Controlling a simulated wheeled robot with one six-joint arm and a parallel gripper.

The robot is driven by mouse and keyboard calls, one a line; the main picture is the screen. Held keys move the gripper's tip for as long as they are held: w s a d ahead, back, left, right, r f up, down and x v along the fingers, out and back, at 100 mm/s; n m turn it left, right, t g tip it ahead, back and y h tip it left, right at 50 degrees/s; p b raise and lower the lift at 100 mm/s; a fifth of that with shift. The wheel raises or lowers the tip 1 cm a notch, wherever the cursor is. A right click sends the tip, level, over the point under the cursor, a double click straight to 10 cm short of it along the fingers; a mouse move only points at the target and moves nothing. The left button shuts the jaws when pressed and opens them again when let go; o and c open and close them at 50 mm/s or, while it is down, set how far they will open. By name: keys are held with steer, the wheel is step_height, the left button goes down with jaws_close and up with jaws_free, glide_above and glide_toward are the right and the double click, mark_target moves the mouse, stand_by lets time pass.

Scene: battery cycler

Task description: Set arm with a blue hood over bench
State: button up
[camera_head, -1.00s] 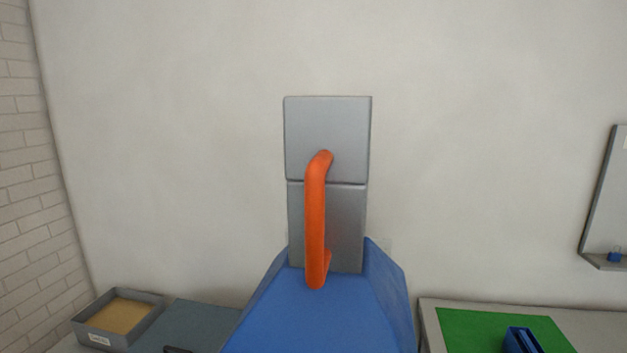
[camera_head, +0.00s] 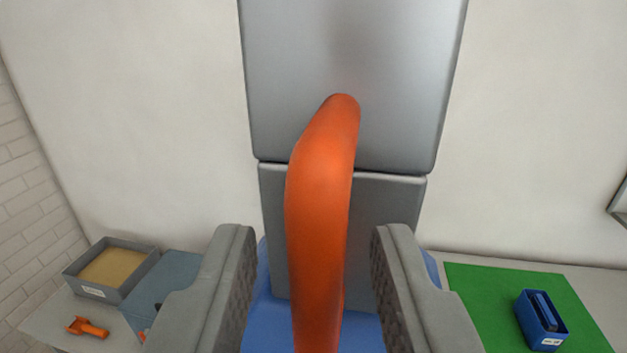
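The orange handle (camera_head: 322,215) stands upright and close in the middle of the view. It is fixed to the grey arm (camera_head: 350,85) on the wall. The blue hood (camera_head: 362,333) shows below, mostly hidden behind the handle and my fingers. My gripper (camera_head: 313,275) is open, with one grey finger on each side of the handle. A gap shows between the handle and each finger, so it is not clamped. The bench (camera_head: 55,325) shows at lower left, partly covered by things on it.
A grey box with tan contents (camera_head: 115,270) and an orange tool (camera_head: 87,327) sit at the left. A blue-grey panel (camera_head: 165,280) lies beside the box. At the right, a green mat (camera_head: 490,285) carries a small blue holder (camera_head: 540,322). A wall board's edge (camera_head: 620,203) shows at far right.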

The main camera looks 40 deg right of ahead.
steer(key=shift+x, duration=0.85)
jaws_close()
steer(key=shift+s+d, duration=0.1)
